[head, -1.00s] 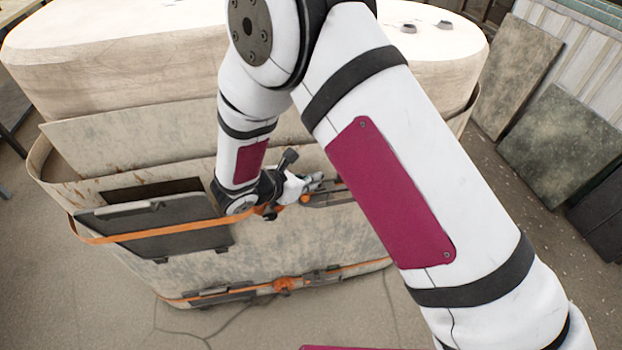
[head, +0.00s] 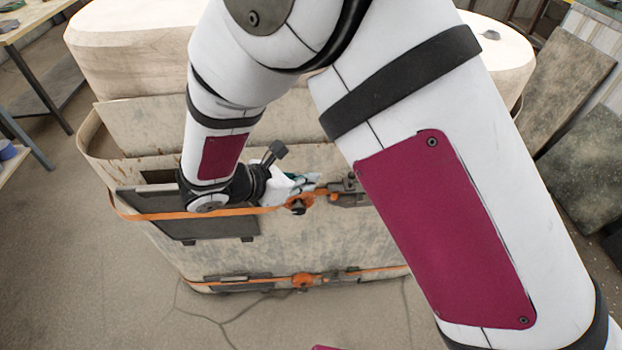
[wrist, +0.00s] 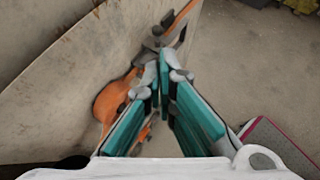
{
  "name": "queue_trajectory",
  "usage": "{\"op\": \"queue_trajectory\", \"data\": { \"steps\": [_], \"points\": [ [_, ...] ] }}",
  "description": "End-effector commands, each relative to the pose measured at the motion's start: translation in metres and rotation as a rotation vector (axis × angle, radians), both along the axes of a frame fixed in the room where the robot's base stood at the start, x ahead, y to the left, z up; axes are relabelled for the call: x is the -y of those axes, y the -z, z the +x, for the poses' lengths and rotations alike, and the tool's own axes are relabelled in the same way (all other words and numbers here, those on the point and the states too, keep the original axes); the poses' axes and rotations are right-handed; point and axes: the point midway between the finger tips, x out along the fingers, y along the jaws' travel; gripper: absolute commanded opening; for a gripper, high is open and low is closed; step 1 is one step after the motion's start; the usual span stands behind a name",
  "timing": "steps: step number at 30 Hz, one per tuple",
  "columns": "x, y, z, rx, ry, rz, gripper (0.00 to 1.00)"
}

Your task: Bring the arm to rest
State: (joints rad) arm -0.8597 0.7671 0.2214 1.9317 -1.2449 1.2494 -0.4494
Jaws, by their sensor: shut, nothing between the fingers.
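My gripper (head: 312,182) is in front of the large beige mould's near wall, at the upper orange strap's height, pointing right in the head view. Behind it in that view are an orange fitting and a dark buckle; I cannot tell whether it touches them. In the wrist view its teal-padded fingers (wrist: 163,72) come together at the tips, shut with nothing between them. My white arm covers much of the head view and hides part of the mould.
The beige mould (head: 300,240) has orange straps around it, a lower buckle (head: 303,281) and a dark panel on its wall. A table (head: 25,22) stands at the far left. Stone slabs (head: 580,160) lean at the right. The floor in front (head: 120,290) is clear.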

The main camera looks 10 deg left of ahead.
Motion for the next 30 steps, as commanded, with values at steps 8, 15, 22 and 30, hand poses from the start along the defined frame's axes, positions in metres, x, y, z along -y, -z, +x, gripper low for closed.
{"op": "queue_trajectory", "data": {
  "steps": [8, 15, 22, 30],
  "points": [
    [0.000, 0.000, 0.000, 0.000, 0.000, 0.000, 0.00],
    [0.013, -0.013, 0.004, 0.011, 0.051, 0.027, 0.00],
    [0.090, -0.079, 0.006, 0.072, 0.353, 0.198, 0.00],
    [0.187, -0.146, -0.029, 0.173, 0.787, 0.468, 0.00]
  ]
}}
